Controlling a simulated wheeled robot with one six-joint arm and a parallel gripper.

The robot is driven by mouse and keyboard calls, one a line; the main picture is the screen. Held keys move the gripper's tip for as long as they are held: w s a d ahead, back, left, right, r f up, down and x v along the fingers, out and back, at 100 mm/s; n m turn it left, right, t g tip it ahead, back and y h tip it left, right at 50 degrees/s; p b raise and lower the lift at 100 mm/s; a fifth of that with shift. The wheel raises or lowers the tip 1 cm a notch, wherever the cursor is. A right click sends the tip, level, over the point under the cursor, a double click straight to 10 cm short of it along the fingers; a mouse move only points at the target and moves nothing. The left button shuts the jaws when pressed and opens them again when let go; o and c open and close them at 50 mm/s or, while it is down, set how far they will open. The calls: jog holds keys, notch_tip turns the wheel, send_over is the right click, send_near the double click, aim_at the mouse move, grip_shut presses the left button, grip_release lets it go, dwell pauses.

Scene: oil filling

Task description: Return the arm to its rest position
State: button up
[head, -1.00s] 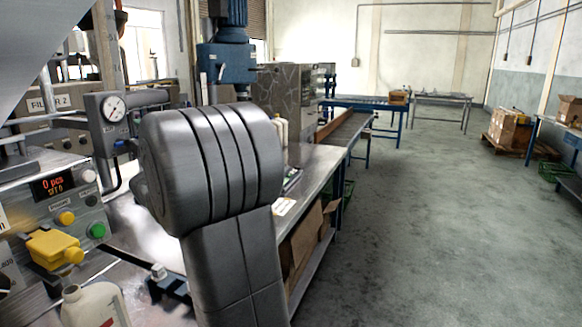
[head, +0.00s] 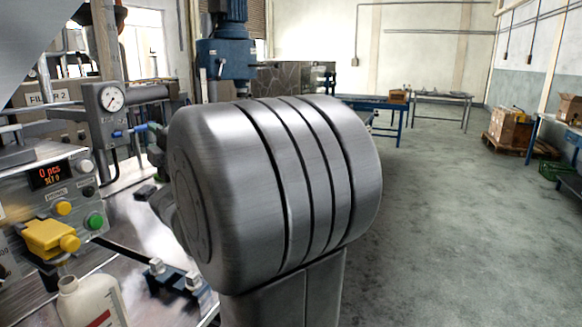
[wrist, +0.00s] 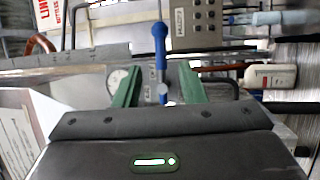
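My gripper (wrist: 160,68) shows in the wrist view with its two green fingers apart. A blue-handled lever (wrist: 160,45) appears in the gap between them, with clear space on both sides. I cannot tell how deep it lies between the fingers. In the head view a blue handle (head: 131,132) sits beside the pressure gauge (head: 112,98). My large grey arm link fills the middle of the head view and hides most of the gripper. Only a dark green part (head: 157,143) shows at its left edge.
The filling machine's control panel (head: 52,190), with a yellow spout (head: 50,238), stands at left. A white bottle (head: 90,302) is under the spout, near a bolted dark bracket (head: 175,280). A blue press (head: 226,52) stands behind my arm. The floor at right (head: 450,220) is open.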

aim_at(140, 128)
jog(key=p+x, duration=0.3)
jog(key=x, duration=0.7)
jog(key=shift+w+a+r, duration=0.1)
jog(key=shift+a+r, duration=0.05)
jog(key=shift+r, duration=0.05)
jog(key=shift+f+p, duration=0.1)
jog(key=shift+p, duration=0.45)
jog(key=shift+m+p, duration=0.5)
jog(key=shift+p, duration=0.35)
jog(key=shift+f+m+h+p, duration=0.3)
jog(key=shift+h+p, duration=0.1)
jog(key=shift+p, duration=0.85)
jog(key=shift+p, duration=0.4)
